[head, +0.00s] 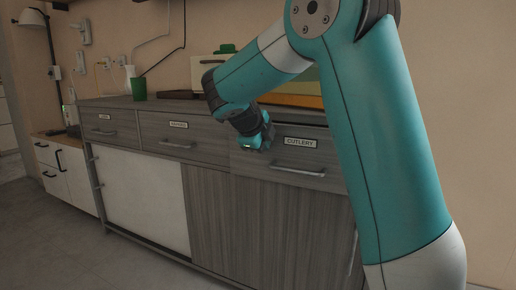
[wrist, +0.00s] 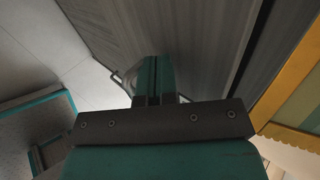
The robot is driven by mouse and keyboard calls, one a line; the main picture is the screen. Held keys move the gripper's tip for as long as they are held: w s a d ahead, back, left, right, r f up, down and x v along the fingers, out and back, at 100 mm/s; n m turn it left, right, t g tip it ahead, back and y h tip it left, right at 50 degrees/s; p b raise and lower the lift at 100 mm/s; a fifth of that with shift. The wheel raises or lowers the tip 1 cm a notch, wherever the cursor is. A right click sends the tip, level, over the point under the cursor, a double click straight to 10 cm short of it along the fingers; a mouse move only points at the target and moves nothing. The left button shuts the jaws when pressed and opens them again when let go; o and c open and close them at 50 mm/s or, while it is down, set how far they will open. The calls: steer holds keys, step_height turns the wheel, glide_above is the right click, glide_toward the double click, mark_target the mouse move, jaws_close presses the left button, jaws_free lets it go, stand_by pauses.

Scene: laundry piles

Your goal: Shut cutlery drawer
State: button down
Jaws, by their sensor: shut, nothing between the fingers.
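The cutlery drawer (head: 325,157) is the right one in the top row of the grey wood cabinet, with a white CUTLERY label (head: 300,142) and a metal bar handle (head: 284,169). Its front looks close to flush; I cannot tell whether a small gap is left. My gripper (head: 264,140) is at the upper left of this drawer front, left of the label. In the wrist view my gripper (wrist: 156,78) has its fingers together and empty, against a grey wood-grain front (wrist: 205,40). Contact with it cannot be told. A handle (wrist: 118,78) shows left of the fingers.
Two other labelled drawers, the middle one (head: 185,136) and the left one (head: 112,129), look shut. A green cup (head: 139,89) and a toaster (head: 205,70) stand on the cabinet top. A yellow-edged item (head: 300,100) lies behind my arm. Floor at left (head: 45,240) is clear.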

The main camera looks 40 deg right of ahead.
steer(key=shift+d, duration=0.1)
steer(key=d, duration=0.1)
steer(key=w+d, duration=0.1)
steer(key=d, duration=0.1)
steer(key=w+d, duration=0.1)
steer(key=shift+d+r, duration=0.1)
steer(key=shift+d, duration=0.25)
steer(key=s+a+r+p, duration=0.1)
steer(key=s+a+r, duration=0.1)
steer(key=a, duration=0.3)
steer(key=s+a+r+p, duration=0.1)
steer(key=s+a+r, duration=0.1)
steer(key=a+r, duration=0.2)
steer(key=shift+s+a+r, duration=0.25)
steer(key=shift+a+r, duration=0.05)
steer(key=shift+a, duration=0.75)
